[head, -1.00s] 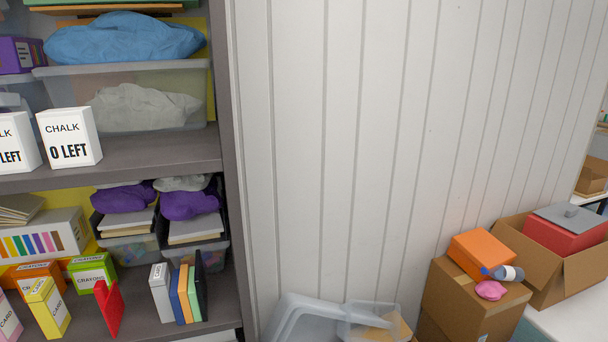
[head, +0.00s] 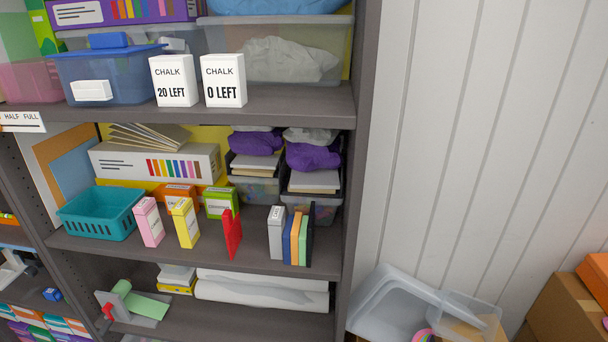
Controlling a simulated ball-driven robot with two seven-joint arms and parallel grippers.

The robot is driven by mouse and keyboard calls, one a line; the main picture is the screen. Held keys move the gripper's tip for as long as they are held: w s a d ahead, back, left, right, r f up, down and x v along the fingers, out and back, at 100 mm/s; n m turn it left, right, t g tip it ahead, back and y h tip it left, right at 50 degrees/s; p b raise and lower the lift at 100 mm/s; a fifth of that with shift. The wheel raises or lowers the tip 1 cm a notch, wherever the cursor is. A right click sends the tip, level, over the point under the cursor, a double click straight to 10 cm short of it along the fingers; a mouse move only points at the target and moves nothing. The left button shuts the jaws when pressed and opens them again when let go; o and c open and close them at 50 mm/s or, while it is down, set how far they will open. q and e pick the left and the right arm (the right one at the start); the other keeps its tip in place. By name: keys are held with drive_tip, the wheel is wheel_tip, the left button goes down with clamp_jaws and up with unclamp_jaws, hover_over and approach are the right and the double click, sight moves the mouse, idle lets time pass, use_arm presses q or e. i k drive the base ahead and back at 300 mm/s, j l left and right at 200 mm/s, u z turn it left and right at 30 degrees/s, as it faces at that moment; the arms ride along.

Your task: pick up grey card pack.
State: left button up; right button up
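A narrow grey pack (head: 275,233) stands upright on the middle shelf (head: 190,256), near its right end. Small dark lettering shows on its front; it appears to be the grey card pack. A pink card pack (head: 149,221) and a yellow card pack (head: 186,222) stand further left. Neither of my grippers is in view.
A red bookend-like piece (head: 232,234) stands left of the grey pack, with a gap between. A teal basket (head: 100,214) sits further left. Dark bins (head: 312,209) stand behind the pack. The shelf's right side panel (head: 362,110) is close by. A clear tub (head: 390,305) stands lower right.

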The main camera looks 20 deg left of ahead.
sight(276, 218)
drive_tip(key=u, duration=1.2)
